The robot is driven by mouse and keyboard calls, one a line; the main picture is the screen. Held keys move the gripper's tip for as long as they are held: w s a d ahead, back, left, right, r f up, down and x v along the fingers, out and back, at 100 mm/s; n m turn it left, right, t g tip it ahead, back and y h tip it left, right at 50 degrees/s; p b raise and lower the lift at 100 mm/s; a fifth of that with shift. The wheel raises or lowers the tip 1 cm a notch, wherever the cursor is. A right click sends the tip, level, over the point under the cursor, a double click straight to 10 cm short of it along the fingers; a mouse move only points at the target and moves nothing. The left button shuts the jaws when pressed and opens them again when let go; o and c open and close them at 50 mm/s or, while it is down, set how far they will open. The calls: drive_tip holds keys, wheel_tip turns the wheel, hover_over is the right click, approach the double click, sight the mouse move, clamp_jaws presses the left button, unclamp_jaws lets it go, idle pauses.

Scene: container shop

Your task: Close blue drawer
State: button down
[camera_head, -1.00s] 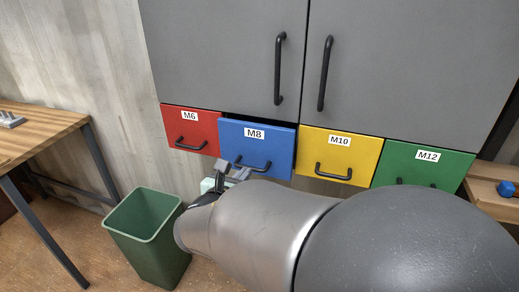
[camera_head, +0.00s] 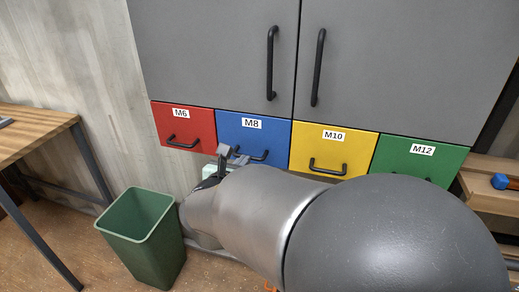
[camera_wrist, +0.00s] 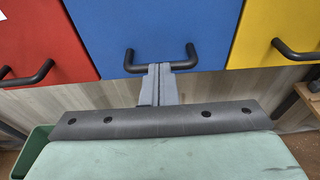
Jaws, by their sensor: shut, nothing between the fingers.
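The blue drawer (camera_head: 253,131), labelled M8, sits between a red and a yellow drawer under the grey cabinet. Its front looks level with its neighbours, with no gap showing above it. Its black handle (camera_wrist: 160,62) crosses the lower part of its front. My gripper (camera_wrist: 158,72) is shut and empty, with its fingertips at the middle of that handle in the wrist view. I cannot tell whether they touch it. In the head view my gripper (camera_head: 231,155) is in front of the drawer's lower left, and my arm hides part of the space below.
The red drawer (camera_head: 183,125), yellow drawer (camera_head: 334,146) and green drawer (camera_head: 418,157) look shut. A green bin (camera_head: 140,232) stands on the floor at lower left. A wooden table (camera_head: 35,140) is at the left, and a wooden shelf (camera_head: 485,168) at the right.

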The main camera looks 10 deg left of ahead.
drive_tip(key=shift+w+d+r, duration=0.1)
drive_tip(key=shift+r, duration=0.15)
drive_tip(key=d+v, duration=0.1)
drive_tip(key=v, duration=1.3)
drive_tip(key=w+d+f+m+g+h, duration=0.1)
drive_tip(key=d+f+m+g+h, duration=0.25)
drive_tip(key=d+m, duration=0.55)
drive_tip(key=w+d+f+m+g+h, duration=0.15)
drive_tip(key=d+f+m+g, duration=0.3)
drive_tip(key=d, duration=0.75)
drive_tip(key=s+d+f+m+g+y, duration=0.2)
drive_tip(key=s+d+m+g+y, duration=0.1)
drive_tip(key=m, duration=0.7)
drive_tip(key=s+d+f+m+g+y+p, duration=0.1)
drive_tip(key=s+d+f+m+g+y, duration=0.1)
drive_tip(key=s+d+m, duration=0.4)
drive_tip(key=s+m+g+y, duration=0.1)
drive_tip(key=m+g, duration=0.1)
drive_tip(key=m, duration=0.3)
drive_tip(key=shift+s+d+f, duration=0.25)
drive_tip(key=shift+s, duration=0.1)
